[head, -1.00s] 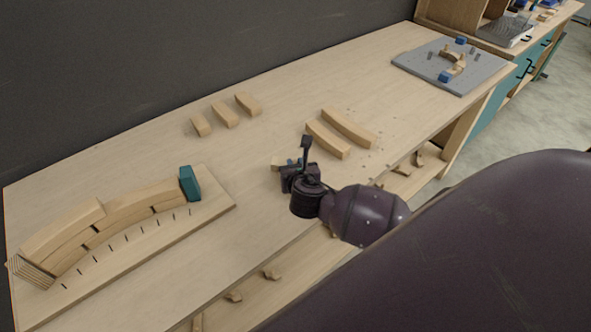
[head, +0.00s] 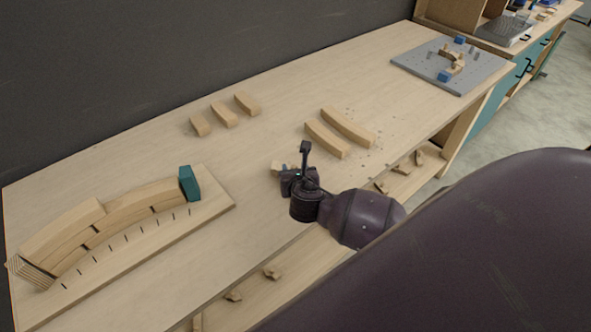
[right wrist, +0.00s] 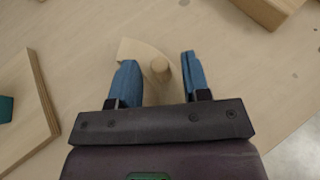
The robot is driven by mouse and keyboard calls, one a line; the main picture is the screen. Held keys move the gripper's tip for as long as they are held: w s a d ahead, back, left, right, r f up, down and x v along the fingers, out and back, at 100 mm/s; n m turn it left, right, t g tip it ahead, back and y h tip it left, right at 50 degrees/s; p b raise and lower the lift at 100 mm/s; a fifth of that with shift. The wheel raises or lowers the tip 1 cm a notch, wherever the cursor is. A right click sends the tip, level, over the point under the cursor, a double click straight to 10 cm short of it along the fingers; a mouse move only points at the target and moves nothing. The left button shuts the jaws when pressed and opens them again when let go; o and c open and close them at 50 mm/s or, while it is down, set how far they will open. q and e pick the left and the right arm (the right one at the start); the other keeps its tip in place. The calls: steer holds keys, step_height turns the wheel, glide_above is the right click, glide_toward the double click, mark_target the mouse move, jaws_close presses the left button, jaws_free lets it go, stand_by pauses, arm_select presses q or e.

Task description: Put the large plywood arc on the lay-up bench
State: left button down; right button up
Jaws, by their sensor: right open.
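My right gripper (head: 287,168) is low over the front part of the long pale wooden bench (head: 260,215). In the right wrist view its two blue fingers (right wrist: 159,62) are apart. The piece shows partly in the head view (head: 277,168), mostly hidden by the gripper. I cannot tell whether it is the large plywood arc. Two larger curved wooden blocks (head: 347,127) lie behind the gripper. My left gripper is not in view.
A curved layered assembly (head: 120,217) with a teal block (head: 189,183) sits on a board at left. Several small blocks (head: 224,114) lie at the back. A grey pegged plate (head: 425,65) is at far right. A lower shelf (head: 300,285) holds small pieces.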

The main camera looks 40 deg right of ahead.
steer(key=shift+r, duration=0.15)
steer(key=v, duration=1.2)
stand_by(0.3)
